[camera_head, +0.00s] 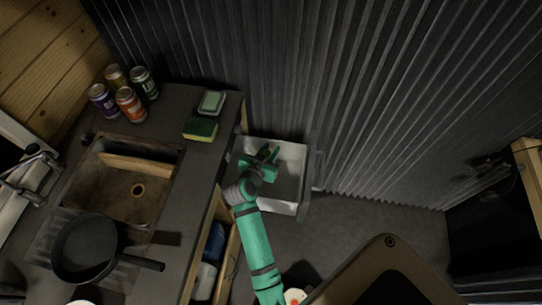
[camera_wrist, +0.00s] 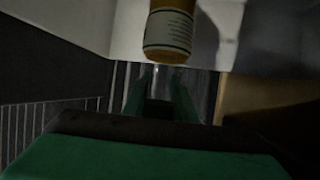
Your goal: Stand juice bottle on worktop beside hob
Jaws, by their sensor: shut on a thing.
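My gripper (camera_head: 268,154) is over the open white drawer-like box (camera_head: 290,190), right of the worktop (camera_head: 205,160). In the wrist view, the juice bottle (camera_wrist: 172,32), orange-brown with a pale printed label, is directly ahead of my fingers (camera_wrist: 158,88). The fingers are shut on the bottle's narrow near end, which is dim and partly hidden. The bottle cannot be made out in the head view, where the green gripper covers that spot. No hob can be clearly made out; a black frying pan (camera_head: 84,248) is at the lower left of the worktop.
The worktop holds a sink (camera_head: 120,195), several cans (camera_head: 130,104), a green-and-yellow sponge (camera_head: 200,130) and a soap dish (camera_head: 212,103). An open compartment with containers (camera_head: 208,245) lies below its right edge. A corrugated wall (camera_head: 350,100) stands behind the box.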

